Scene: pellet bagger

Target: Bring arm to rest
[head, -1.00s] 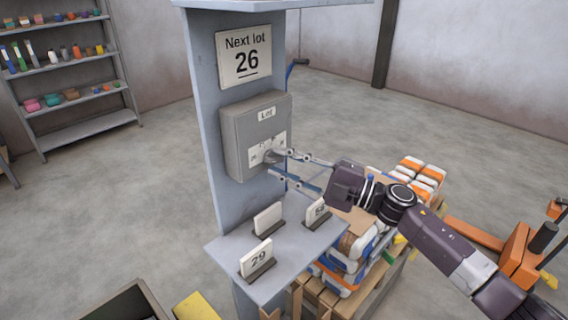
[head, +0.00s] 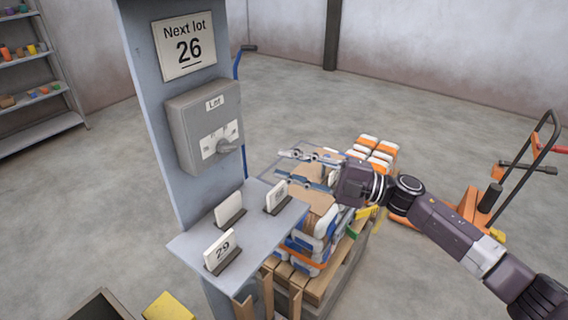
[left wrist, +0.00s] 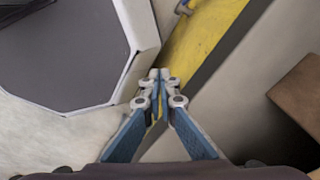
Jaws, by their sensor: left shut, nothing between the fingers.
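My right gripper (head: 286,167) shows in the head view, reaching in from the right. Its two fingers are spread and empty, and point left. They are apart from the grey lot box (head: 190,150) and its knob (head: 227,146), which lie to their left on the blue-grey post. My left gripper is out of the head view. In the left wrist view the left gripper (left wrist: 160,74) has its fingertips together with nothing between them. A yellow surface and a pale, dark-faced shape lie beyond its tips.
A sign (head: 184,46) reads "Next lot 26". A ledge (head: 194,243) holds several number cards, one reading 29. A pallet (head: 322,285) with stacked bags stands below my right arm. An orange pallet jack (head: 478,208) stands at right. Open floor lies behind.

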